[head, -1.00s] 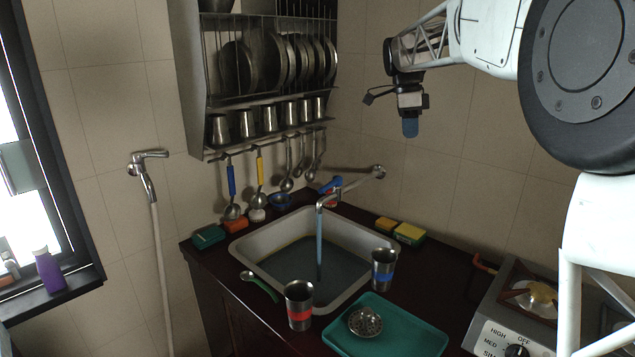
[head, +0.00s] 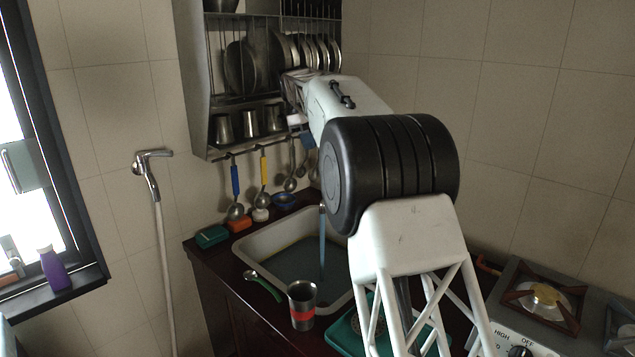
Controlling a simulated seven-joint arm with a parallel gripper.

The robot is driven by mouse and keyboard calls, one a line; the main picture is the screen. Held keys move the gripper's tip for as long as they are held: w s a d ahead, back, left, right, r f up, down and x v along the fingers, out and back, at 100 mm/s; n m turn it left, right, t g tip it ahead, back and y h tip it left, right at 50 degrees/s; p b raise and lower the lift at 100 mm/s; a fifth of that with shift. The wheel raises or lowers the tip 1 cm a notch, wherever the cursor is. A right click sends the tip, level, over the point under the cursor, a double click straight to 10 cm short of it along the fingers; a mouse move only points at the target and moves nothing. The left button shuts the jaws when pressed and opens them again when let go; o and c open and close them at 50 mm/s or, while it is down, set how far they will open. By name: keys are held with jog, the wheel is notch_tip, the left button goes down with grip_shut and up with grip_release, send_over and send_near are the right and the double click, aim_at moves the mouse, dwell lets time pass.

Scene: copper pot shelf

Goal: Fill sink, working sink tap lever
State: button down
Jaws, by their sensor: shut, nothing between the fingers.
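The sink (head: 244,249) is a pale basin set in the dark counter, with dark water in its bottom. A stream of water (head: 322,250) falls into it. The tap's spout, blue part and lever are hidden behind my arm. My gripper (head: 308,138) shows only in part, in front of the rack's lower shelf and above the hanging utensils.
A metal rack (head: 196,90) with plates and cups hangs on the wall, utensils below it. A red-banded cup (head: 302,306) stands at the sink's front. A teal tray (head: 345,337) is partly behind my arm. A stove (head: 505,300) is at right.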

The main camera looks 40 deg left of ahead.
jog(key=shift+s+a+f, duration=0.3)
jog(key=shift+s+a, duration=0.15)
jog(key=shift+a, duration=0.25)
jog(key=shift+s+a+f, duration=0.3)
jog(key=shift+s+a, duration=0.1)
jog(key=shift+a, duration=0.3)
jog(key=shift+f, duration=0.1)
jog(key=w+d+f, duration=0.1)
jog(key=d+f, duration=0.6)
jog(key=f, duration=0.3)
jog(key=shift+f, duration=0.1)
